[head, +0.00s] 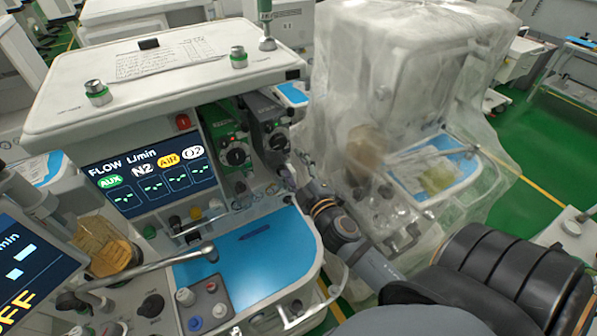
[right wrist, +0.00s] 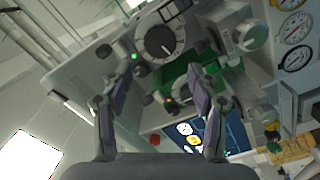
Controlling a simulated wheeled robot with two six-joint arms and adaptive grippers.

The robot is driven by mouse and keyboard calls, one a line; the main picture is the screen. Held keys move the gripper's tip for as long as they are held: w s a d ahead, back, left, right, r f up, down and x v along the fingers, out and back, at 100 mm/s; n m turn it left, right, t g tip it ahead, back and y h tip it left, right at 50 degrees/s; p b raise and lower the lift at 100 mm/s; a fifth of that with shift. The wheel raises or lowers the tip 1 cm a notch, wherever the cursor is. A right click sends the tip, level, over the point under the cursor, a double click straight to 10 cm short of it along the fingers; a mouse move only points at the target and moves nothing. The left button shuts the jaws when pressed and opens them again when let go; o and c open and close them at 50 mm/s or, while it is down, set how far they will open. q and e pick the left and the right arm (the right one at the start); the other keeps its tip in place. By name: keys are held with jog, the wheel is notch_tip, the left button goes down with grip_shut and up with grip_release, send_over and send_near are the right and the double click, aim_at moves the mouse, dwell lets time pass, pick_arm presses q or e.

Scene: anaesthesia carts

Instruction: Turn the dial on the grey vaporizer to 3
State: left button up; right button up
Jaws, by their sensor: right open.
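The grey vaporizer (head: 268,117) stands at the right of the machine's front, beside the green vaporizer (head: 230,132). Its black round dial (head: 278,141) faces outward, and the dial's setting is too small to read. In the right wrist view, the grey vaporizer's dial (right wrist: 160,43) shows just beyond the fingertips. My right gripper (head: 284,178) is open and empty, below and in front of that dial, apart from it. The right wrist view shows both fingers (right wrist: 162,82) spread, with the green vaporizer (right wrist: 188,88) behind them. My left gripper is not in view.
A flow screen (head: 152,175) is left of the vaporizers. A blue work surface (head: 255,255) lies below, with a silver jointed bar (head: 150,263) across its left side. A plastic-covered machine (head: 385,90) stands close on the right, beside my right arm.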

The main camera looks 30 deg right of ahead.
jog(key=s, duration=0.3)
jog(key=shift+a, duration=0.2)
